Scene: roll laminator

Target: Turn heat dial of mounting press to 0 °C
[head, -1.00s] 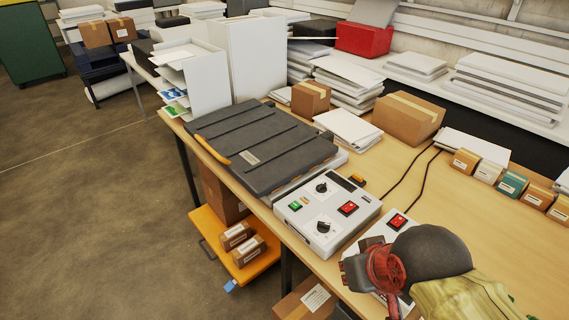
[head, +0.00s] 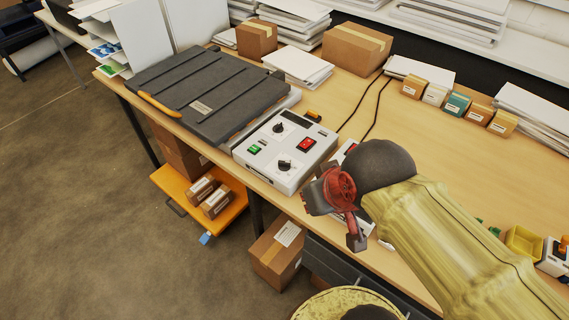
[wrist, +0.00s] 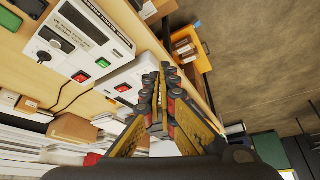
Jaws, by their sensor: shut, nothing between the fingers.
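The press (head: 200,95) is a flat dark-grey platen with an orange handle, at the back left of the bench in the head view. A white control box (head: 262,163) beside it has two black dials, an upper one (head: 279,127) and a lower one (head: 284,166), a green button and a red switch. My gripper (head: 314,198) is shut and empty, apart from the box, at its lower right in the picture. In the wrist view, the shut gripper (wrist: 160,75) overlaps a white box (wrist: 125,75) with a red switch; its dials are not clear there.
A second white unit (head: 343,152) is mostly hidden behind my gripper in the head view. The wrist view shows a labelled white unit (wrist: 62,45) with a dial. Several small boxes (head: 457,105) line the bench; an orange cart (head: 220,218) stands below.

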